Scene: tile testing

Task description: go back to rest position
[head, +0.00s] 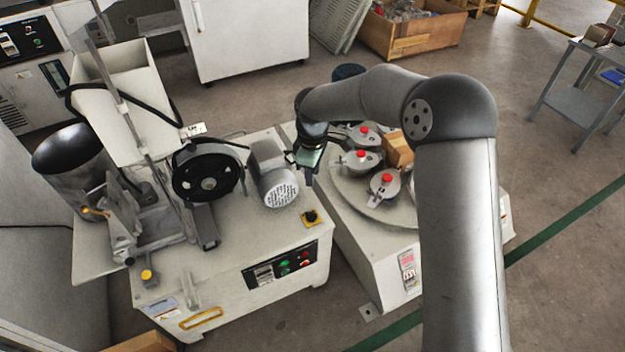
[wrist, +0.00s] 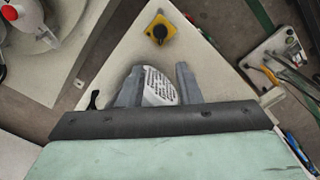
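My arm reaches in from the right in the head view and bends down at the wrist. My gripper (head: 308,180) hangs between the grey motor (head: 280,188) and the round turntable (head: 352,196). In the wrist view its two grey fingers (wrist: 159,84) stand apart. The motor's white lettered end (wrist: 159,90) shows between and beyond them; no held thing is visible. Contact with the motor cannot be told.
The left machine carries a black wheel (head: 208,170), a hopper (head: 124,100) and a yellow-based black switch (head: 311,217). The turntable bears several red-knobbed clamps (head: 385,186) and a brown block (head: 398,150). A wooden crate (head: 412,34) stands behind.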

